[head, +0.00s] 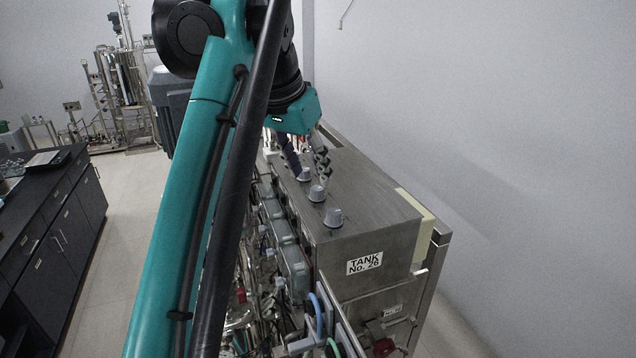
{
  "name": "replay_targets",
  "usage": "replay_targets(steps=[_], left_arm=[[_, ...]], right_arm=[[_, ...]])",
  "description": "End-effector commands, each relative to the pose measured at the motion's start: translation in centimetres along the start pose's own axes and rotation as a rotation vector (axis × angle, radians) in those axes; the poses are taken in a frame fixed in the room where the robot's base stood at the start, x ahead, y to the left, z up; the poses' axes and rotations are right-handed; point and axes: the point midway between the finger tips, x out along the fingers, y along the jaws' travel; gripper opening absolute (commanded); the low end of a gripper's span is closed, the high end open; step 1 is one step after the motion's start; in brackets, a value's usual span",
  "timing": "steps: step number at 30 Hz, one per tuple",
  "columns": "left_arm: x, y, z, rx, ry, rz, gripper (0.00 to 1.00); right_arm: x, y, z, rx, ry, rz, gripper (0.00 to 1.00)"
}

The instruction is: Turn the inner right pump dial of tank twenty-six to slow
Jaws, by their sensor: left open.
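The steel box of tank twenty-six (375,215) carries a "TANK No. 26" label (364,263) on its near end. A row of grey dials stands on its top: a near dial (333,218), a middle dial (317,194) and a farther dial (304,174). Anything beyond the farther dial is hidden by my gripper. My left gripper (308,174) points down over the box top, open, with its fingers spread around or just behind the farther dial; I cannot tell whether they touch it. The dials' settings are too small to read. My right gripper is out of view.
Pipes, valves and grey housings (291,262) line the box's left side, partly behind my arm. A plain wall (500,120) stands close on the right. A dark lab bench (60,215) is at left, with clear floor (125,200) between. Steel process equipment (120,85) stands far back.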

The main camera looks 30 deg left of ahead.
Motion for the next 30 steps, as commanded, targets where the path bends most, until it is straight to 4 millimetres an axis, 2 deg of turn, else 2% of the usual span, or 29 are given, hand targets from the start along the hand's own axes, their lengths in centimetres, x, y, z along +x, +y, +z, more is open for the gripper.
replay_targets(steps=[3, 9, 19, 20, 24, 30], left_arm=[[1.9, 0.0, 0.0, 0.000, 0.000, 0.000, 0.43], [4.0, 0.0, 0.0, -0.001, 0.000, 0.000, 0.43], [4.5, 0.0, 0.0, -0.001, 0.000, 0.000, 0.43], [4.5, 0.0, 0.0, -0.001, 0.000, 0.000, 0.38], [4.5, 0.0, 0.0, -0.001, 0.000, 0.000, 0.01], [4.5, 0.0, 0.0, -0.002, 0.001, 0.000, 0.00]], right_arm=[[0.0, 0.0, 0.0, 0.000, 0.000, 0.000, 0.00], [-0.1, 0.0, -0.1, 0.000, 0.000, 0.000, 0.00], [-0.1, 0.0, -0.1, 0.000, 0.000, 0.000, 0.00], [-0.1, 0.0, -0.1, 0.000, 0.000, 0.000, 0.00], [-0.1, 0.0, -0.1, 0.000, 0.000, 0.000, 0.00], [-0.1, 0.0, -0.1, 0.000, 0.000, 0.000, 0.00]])
